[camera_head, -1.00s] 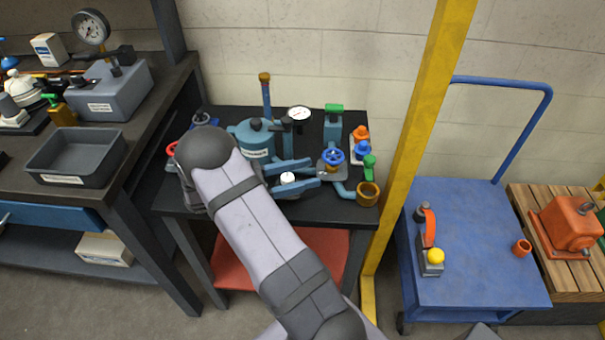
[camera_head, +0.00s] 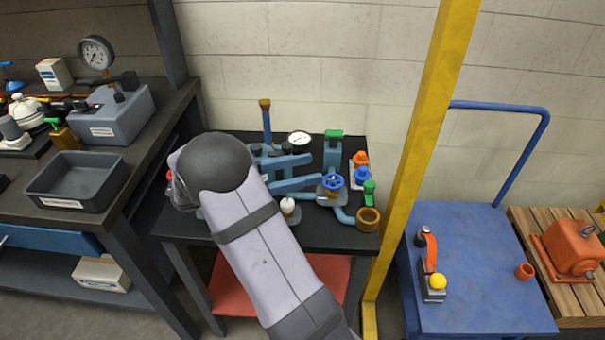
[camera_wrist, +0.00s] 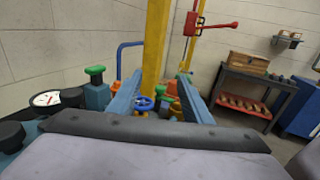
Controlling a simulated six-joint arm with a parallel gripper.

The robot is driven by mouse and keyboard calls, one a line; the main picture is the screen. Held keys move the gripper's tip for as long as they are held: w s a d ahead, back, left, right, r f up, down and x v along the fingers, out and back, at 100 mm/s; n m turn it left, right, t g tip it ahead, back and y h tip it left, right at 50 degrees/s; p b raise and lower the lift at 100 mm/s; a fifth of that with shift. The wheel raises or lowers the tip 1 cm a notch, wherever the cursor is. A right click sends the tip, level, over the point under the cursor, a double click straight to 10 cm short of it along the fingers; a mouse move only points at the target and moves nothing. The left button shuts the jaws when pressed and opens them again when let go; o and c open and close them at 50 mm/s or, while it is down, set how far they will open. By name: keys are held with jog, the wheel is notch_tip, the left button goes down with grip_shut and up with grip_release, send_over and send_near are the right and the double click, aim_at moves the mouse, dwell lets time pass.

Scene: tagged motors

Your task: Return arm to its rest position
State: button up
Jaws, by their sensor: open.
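My gripper (camera_head: 316,168) shows in the head view as two parallel blue fingers, spread apart, pointing right over the black bench (camera_head: 290,232). My grey arm partly hides the bench's left side. In the wrist view my gripper (camera_wrist: 160,76) is open, with nothing held between the fingers. A blue handwheel valve (camera_head: 332,184) stands just right of the fingertips in the head view. It also appears between the fingers in the wrist view (camera_wrist: 145,103), beyond them. Whether the fingers touch anything on the bench cannot be told.
A green-topped fitting (camera_head: 333,150), a brass-coloured cup (camera_head: 368,218) and a gauge (camera_head: 299,138) stand on the bench. A yellow post (camera_head: 410,150) rises at its right. Beyond are a blue cart (camera_head: 475,270) and a red motor (camera_head: 575,247) on a pallet. A grey tray (camera_head: 78,182) lies left.

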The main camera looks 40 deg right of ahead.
dwell(0.3)
jog(key=s+a+f+m+t+y+p, duration=0.2)
jog(key=s+a+f+m+y+p, duration=0.2)
jog(key=s+a+m+y+p, duration=0.4)
jog(key=s+a+m+t+y+p, duration=0.2)
jog(key=a+m+t+y, duration=0.3)
jog(key=a, duration=1)
jog(key=shift+s+a+r+y+p, duration=0.3)
jog(key=shift+y+p, duration=0.45)
jog(key=shift+y, duration=1.05)
jog(key=shift+w, duration=0.1)
